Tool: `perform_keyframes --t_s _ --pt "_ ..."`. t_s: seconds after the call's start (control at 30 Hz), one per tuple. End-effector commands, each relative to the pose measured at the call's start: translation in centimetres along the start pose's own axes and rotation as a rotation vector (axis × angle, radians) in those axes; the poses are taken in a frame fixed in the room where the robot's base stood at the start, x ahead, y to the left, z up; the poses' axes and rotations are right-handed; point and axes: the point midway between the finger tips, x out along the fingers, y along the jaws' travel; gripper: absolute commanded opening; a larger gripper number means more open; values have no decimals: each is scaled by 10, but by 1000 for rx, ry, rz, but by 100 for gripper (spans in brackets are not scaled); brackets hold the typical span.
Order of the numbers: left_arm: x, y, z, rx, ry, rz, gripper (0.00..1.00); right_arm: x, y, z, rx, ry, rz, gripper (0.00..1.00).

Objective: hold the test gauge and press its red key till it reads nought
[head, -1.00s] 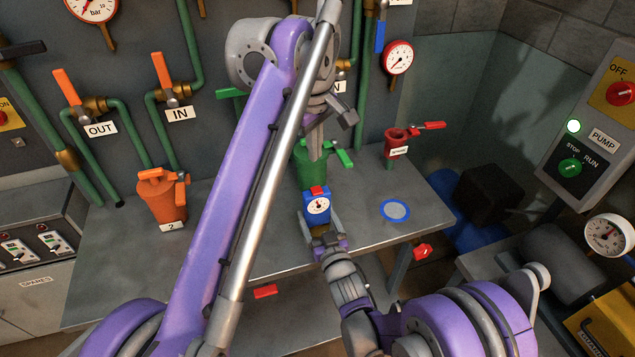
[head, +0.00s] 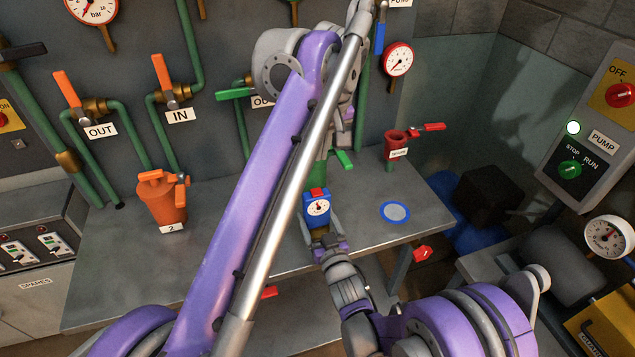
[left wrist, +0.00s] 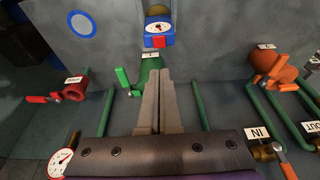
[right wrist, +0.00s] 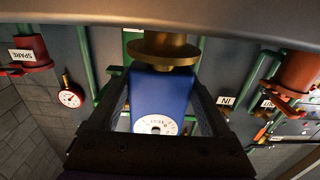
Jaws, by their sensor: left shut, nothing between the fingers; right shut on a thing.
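The test gauge (head: 317,208) is a blue block with a white dial and a red key (head: 317,192) on top. My right gripper (head: 320,226) is shut on its sides and holds it upright above the bench front. In the right wrist view the gauge (right wrist: 160,95) sits between the fingers, with a brass fitting at one end. My left gripper (left wrist: 160,82) is shut and empty; my own left arm hides its tips in the head view. In the left wrist view the red key (left wrist: 157,42) lies beyond the fingertips, apart from them. The dial reading is too small to tell.
A green funnel-like fitting (left wrist: 150,68) stands behind the gauge. An orange pot (head: 160,200) is left on the bench (head: 240,240), a red fitting (head: 392,150) and a blue-rimmed disc (head: 395,211) right. Pipes and valves line the wall.

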Motion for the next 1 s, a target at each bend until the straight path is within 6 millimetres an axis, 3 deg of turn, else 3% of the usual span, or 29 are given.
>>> perform_keyframes --t_s 0.3,0.5,0.7,1.0 --pt "68 -1 0 -2 0 -1 0 0 0 0 0 0 0 2" --pt "98 0 7 -1 0 0 0 0 0 0 0 0 0 2" --pt "112 0 11 -1 0 0 0 0 0 0 0 0 0 2" --pt "113 0 12 -1 0 0 0 0 0 0 0 0 0 2"
